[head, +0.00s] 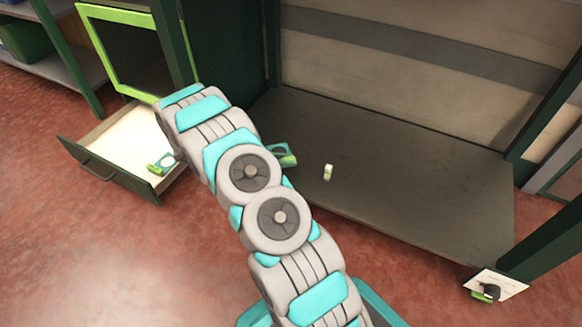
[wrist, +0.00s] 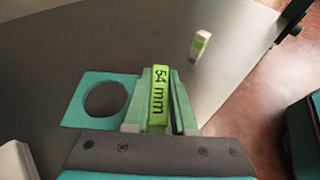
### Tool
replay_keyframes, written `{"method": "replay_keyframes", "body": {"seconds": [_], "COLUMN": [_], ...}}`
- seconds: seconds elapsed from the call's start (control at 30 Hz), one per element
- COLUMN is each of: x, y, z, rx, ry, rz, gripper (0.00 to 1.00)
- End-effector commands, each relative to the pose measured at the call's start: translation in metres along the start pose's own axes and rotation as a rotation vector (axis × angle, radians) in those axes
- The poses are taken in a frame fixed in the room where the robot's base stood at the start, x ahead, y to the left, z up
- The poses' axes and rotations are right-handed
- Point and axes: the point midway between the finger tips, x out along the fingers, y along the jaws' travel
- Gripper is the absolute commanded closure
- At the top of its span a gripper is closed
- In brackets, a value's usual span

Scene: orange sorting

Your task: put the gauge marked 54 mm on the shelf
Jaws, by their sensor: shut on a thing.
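The gauge marked 54 mm (wrist: 158,100) is a bright green handle with a teal plate (wrist: 78,112) that has a round hole, in the wrist view. My gripper (wrist: 160,122) is shut on the handle, one finger on each side. The plate sticks out to the left. The dark grey shelf (head: 410,185) lies beneath it; I cannot tell whether the gauge touches it. In the head view my arm hides most of the gripper; a green piece (head: 284,154), probably the gauge or gripper, shows beside the arm over the shelf.
A small white and green block (head: 327,172) stands on the shelf. An open drawer (head: 110,150) at left has a green gauge (head: 163,163) at its front edge. Another green item (head: 484,296) lies by a white card (head: 508,284) at lower right. The shelf's right side is clear.

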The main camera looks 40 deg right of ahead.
Motion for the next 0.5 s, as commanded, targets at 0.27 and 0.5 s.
{"method": "replay_keyframes", "body": {"seconds": [0.27,0.5], "x": [0.019,0.027], "y": [-0.001,0.001], "z": [-0.008,-0.028], "rx": [-0.003,0.001], "ry": [0.002,0.001], "rz": [0.000,0.002], "gripper": [1.00,1.00]}}
